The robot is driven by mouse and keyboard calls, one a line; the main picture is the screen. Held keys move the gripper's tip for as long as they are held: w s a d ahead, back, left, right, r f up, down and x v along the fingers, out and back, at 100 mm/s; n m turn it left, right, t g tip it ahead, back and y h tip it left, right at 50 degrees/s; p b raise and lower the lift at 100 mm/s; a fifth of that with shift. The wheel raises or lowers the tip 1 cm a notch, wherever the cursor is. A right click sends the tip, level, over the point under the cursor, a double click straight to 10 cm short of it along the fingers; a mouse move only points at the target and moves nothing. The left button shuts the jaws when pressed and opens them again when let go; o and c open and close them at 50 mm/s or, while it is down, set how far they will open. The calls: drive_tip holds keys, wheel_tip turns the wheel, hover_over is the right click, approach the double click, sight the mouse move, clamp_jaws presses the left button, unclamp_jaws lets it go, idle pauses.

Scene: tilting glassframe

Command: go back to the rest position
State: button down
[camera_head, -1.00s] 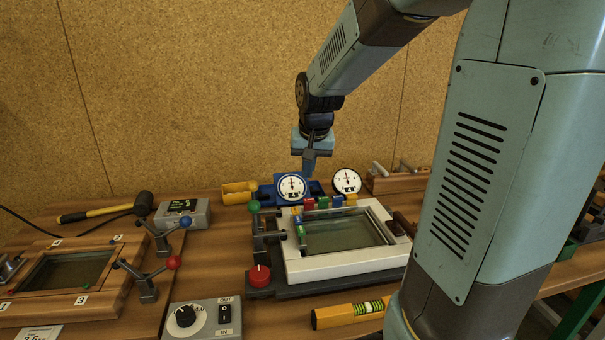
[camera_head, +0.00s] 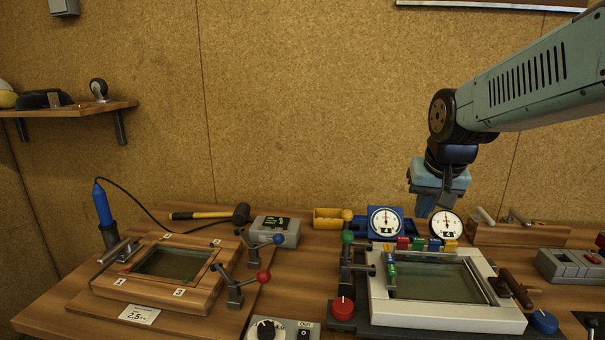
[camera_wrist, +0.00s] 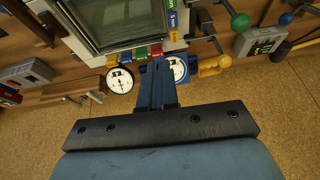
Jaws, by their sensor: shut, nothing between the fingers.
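My gripper (camera_head: 424,211) is shut and empty. In the head view it hangs fingers down at the right, in front of the cork wall and above the back of the bench, close to the two dial gauges in the picture. In the wrist view my gripper (camera_wrist: 157,66) shows its blue fingers together, between the white dial gauge (camera_wrist: 119,80) and the blue dial gauge (camera_wrist: 179,69). I cannot tell its exact height above them. The white glass frame (camera_head: 447,313) lies on the bench below, with several coloured blocks (camera_head: 421,244) along its back edge.
A wooden frame (camera_head: 198,301) with lever clamps stands at the left. A blue tool (camera_head: 103,206) stands upright behind it, with a cable. A mallet (camera_head: 207,214), a grey display box (camera_head: 275,232) and a yellow piece (camera_head: 327,217) lie at the back. The air above the bench's left half is clear.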

drive_tip(key=s+r+n+t, duration=0.1)
drive_tip(key=s, duration=1)
drive_tip(key=shift+s+a+r+n, duration=0.15)
drive_tip(key=shift+s+a+n, duration=0.2)
drive_tip(key=shift+a+n, duration=0.05)
